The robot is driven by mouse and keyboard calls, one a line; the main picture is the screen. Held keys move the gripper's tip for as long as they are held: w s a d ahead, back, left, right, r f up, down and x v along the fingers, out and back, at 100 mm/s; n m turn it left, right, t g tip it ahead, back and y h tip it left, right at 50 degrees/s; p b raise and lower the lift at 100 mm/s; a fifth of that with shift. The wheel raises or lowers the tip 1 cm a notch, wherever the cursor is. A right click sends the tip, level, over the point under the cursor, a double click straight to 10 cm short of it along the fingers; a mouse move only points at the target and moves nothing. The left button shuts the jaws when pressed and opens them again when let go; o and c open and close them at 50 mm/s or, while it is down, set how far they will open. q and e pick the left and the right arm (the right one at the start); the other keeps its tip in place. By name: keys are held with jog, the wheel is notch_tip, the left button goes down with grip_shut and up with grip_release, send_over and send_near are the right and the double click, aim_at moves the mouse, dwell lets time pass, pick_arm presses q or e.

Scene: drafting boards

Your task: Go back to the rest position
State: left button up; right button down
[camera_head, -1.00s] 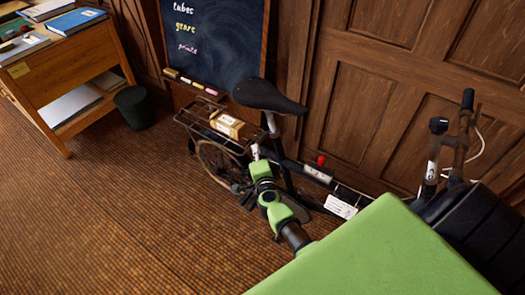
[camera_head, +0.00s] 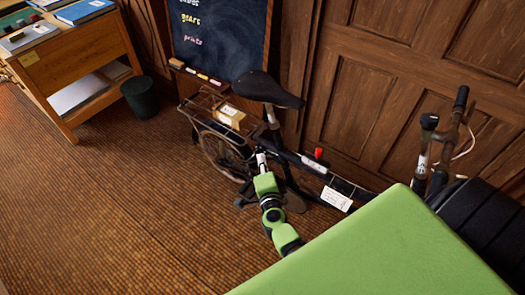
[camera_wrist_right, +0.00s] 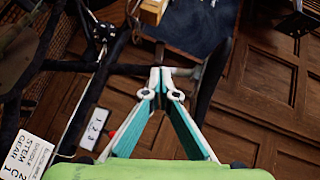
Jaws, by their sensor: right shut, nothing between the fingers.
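My right gripper (camera_head: 261,158) is small in the head view, at the end of my green and black arm. It overlaps the middle of a black bicycle (camera_head: 290,165), below the saddle; I cannot tell the gap between them. In the right wrist view its pale, teal-edged fingers (camera_wrist_right: 160,78) meet at the tips with nothing between them. The bicycle's dark frame and saddle lie beyond the fingertips there. My left gripper is not in view.
The bicycle leans by a wooden panelled wall (camera_head: 385,90) and carries a cardboard box (camera_head: 228,117) on its rack. A chalkboard (camera_head: 222,40), a dark bin (camera_head: 140,97) and a wooden desk (camera_head: 85,60) with books stand to the left. The brown floor (camera_head: 110,200) at left is clear.

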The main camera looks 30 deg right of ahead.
jog(key=s+a+f+n+g+y, duration=0.2)
jog(key=s+a+f+n, duration=0.25)
jog(key=f, duration=0.35)
jog(key=s+a+f+n+g+y, duration=0.1)
jog(key=s+a+f+n+y, duration=0.2)
jog(key=s+f, duration=0.4)
jog(key=s+a+f+n+g+y, duration=0.2)
jog(key=s+a+f+n, duration=0.25)
jog(key=f, duration=0.45)
jog(key=s+d+f+n+g, duration=0.2)
jog(key=s+f, duration=0.3)
jog(key=s, duration=0.5)
jog(key=s+d+f+n+g, duration=0.1)
jog(key=s+f+n+g, duration=0.2)
jog(key=s, duration=0.7)
jog(key=s+d+f+n+g+h, duration=0.1)
jog(key=s+f+n, duration=0.4)
jog(key=s, duration=0.5)
jog(key=shift+s+d+f+n+g, duration=0.15)
jog(key=shift+d+f+n+g, duration=0.15)
jog(key=shift+d+f+g, duration=0.7)
